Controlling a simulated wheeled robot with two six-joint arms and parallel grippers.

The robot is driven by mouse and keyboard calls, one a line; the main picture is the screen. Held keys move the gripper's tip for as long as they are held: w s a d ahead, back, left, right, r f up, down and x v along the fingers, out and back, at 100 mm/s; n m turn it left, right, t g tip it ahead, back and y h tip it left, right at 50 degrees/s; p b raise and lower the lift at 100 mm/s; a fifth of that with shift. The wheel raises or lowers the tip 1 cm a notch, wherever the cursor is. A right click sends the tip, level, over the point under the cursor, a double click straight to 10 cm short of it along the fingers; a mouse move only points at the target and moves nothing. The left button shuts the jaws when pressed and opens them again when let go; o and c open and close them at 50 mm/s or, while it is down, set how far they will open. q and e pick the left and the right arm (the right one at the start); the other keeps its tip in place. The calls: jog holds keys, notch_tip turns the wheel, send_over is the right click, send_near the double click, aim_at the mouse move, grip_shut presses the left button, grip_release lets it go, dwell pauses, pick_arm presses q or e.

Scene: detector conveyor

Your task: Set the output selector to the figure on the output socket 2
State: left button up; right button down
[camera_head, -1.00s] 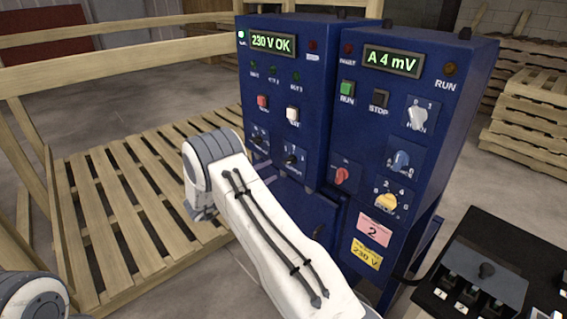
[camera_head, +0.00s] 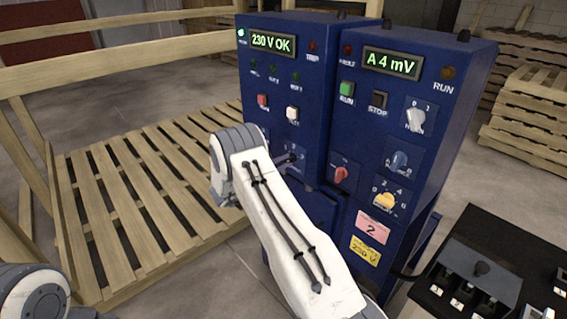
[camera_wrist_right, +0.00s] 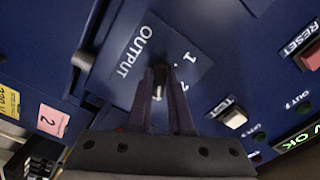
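The output selector (camera_wrist_right: 158,76) is a small dark knob on a blue plate marked OUTPUT, with 1 and 2 beside it, in the right wrist view. Its tip also shows in the head view (camera_head: 294,158). My right gripper (camera_wrist_right: 161,78) has its two dark fingertips on either side of the knob; whether they grip it cannot be told. The knob's pointing direction is unclear. A pink label (camera_head: 373,227) reading 2 is on the right cabinet; it also shows in the wrist view (camera_wrist_right: 48,120). My left gripper is out of view.
A red knob (camera_head: 341,174), a blue knob (camera_head: 400,160) and a yellow knob (camera_head: 385,201) are on the right cabinet. A red button (camera_head: 263,100) and a white button (camera_head: 292,113) are above the selector. A black box (camera_head: 510,250) stands at lower right.

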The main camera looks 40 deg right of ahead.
jog(key=shift+n, duration=0.3)
jog(key=shift+f+n+b, duration=0.1)
jog(key=shift+n+b, duration=0.2)
jog(key=shift+n, duration=0.6)
jog(key=n, duration=0.2)
jog(key=shift+n, duration=0.3)
jog(key=n, duration=0.3)
jog(key=shift+s, duration=0.1)
jog(key=shift+n, duration=2.1)
jog(key=c, duration=0.8)
grip_release()
